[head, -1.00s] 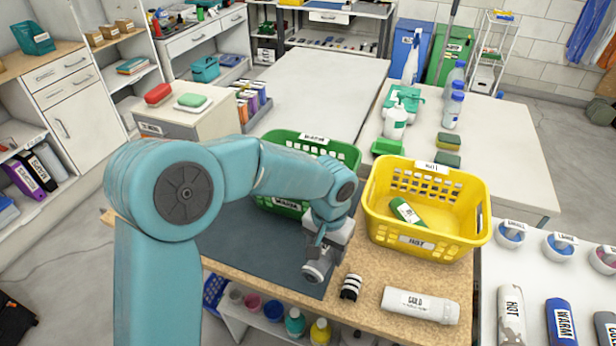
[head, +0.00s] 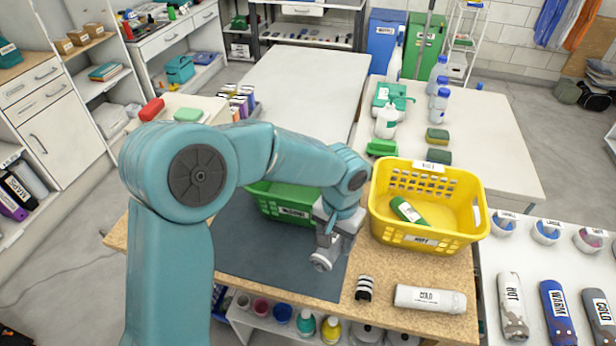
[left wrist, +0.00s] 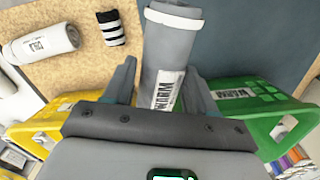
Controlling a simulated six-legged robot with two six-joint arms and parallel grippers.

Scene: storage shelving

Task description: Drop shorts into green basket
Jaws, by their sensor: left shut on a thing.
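My left gripper (head: 328,236) is shut on a grey roll of cloth labelled WARM, which I take to be the shorts (left wrist: 172,50). In the head view only its light lower end (head: 321,262) shows clearly below the gripper, over the dark mat. The green basket (head: 285,211), labelled WARM, stands behind and left of the gripper, largely hidden by my left arm. It also shows at the right of the left wrist view (left wrist: 262,108). The roll is outside the basket. My right gripper is not in view.
A yellow basket (head: 398,237) labelled HOT, with a green roll (head: 406,211) inside, stands just right of the gripper. A white roll (head: 430,299) labelled COLD and a striped black-and-white roll (head: 364,288) lie at the front. The dark mat (head: 265,245) is clear.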

